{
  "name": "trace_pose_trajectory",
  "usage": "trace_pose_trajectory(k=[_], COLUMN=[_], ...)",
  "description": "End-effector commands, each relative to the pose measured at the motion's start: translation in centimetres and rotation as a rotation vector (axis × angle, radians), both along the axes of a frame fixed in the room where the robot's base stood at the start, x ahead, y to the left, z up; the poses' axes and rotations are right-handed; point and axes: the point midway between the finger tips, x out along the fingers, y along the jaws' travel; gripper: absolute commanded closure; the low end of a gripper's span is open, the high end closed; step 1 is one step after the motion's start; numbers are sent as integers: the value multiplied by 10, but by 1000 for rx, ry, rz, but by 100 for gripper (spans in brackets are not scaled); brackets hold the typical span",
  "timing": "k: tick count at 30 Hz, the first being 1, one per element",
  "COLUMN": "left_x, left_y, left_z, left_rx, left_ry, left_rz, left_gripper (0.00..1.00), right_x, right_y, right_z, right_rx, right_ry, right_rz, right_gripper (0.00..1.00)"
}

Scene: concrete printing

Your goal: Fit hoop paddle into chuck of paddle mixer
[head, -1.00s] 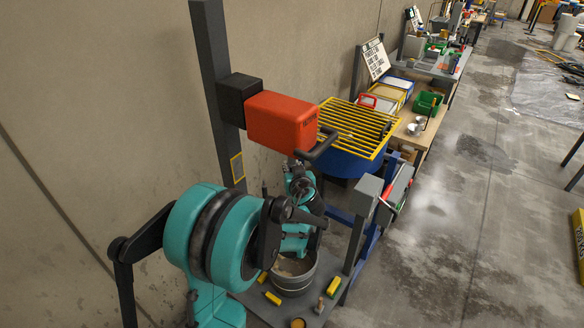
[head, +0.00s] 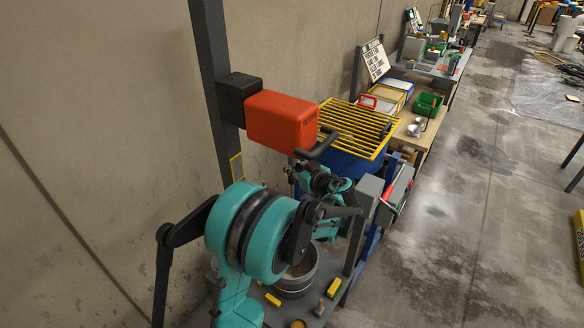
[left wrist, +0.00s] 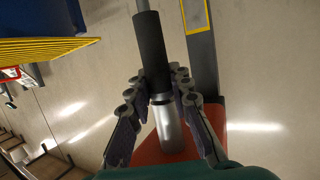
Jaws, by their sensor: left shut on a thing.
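The paddle mixer (head: 282,122) is a red motor head on a black bracket on a tall dark column. A dark bar handle sticks out at its lower right. My left gripper (left wrist: 156,84) is shut on the hoop paddle (left wrist: 151,50) by its black sleeve. A thin shaft runs up from the sleeve in the left wrist view, and a silver end points at the red mixer head. The paddle's hoop is out of that view. In the head view my left gripper (head: 318,180) is below the mixer, partly hidden by my arm. I cannot make out the chuck. My right gripper is not visible.
A grey bucket (head: 298,281) stands on a low platform below the mixer, with yellow blocks (head: 333,286) beside it. A blue drum with a yellow grate (head: 352,128) is close on the right. The wall is close behind the column.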

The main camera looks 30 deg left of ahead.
Motion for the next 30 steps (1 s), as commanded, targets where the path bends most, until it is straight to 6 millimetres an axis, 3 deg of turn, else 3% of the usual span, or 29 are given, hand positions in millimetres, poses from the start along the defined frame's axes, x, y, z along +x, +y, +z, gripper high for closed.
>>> trace_pose_trajectory(k=[6, 16, 21, 22, 24, 30], left_x=[2, 1, 3, 1, 1, 1], left_y=[0, 1, 0, 1, 1, 1], left_z=[1, 2, 1, 3, 2, 1], left_rx=[5, 5, 6, 6, 5, 3], left_ry=[0, 0, -1, -1, -1, 0], left_rz=[192, 219, 382, 372, 368, 367], left_gripper=[100, 100, 100, 72, 56, 56], right_x=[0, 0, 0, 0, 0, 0], right_y=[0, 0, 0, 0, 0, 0], right_z=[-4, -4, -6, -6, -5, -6], right_rx=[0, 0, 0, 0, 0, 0], right_ry=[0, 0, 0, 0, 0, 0], right_rz=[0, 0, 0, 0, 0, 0], right_gripper=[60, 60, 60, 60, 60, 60])
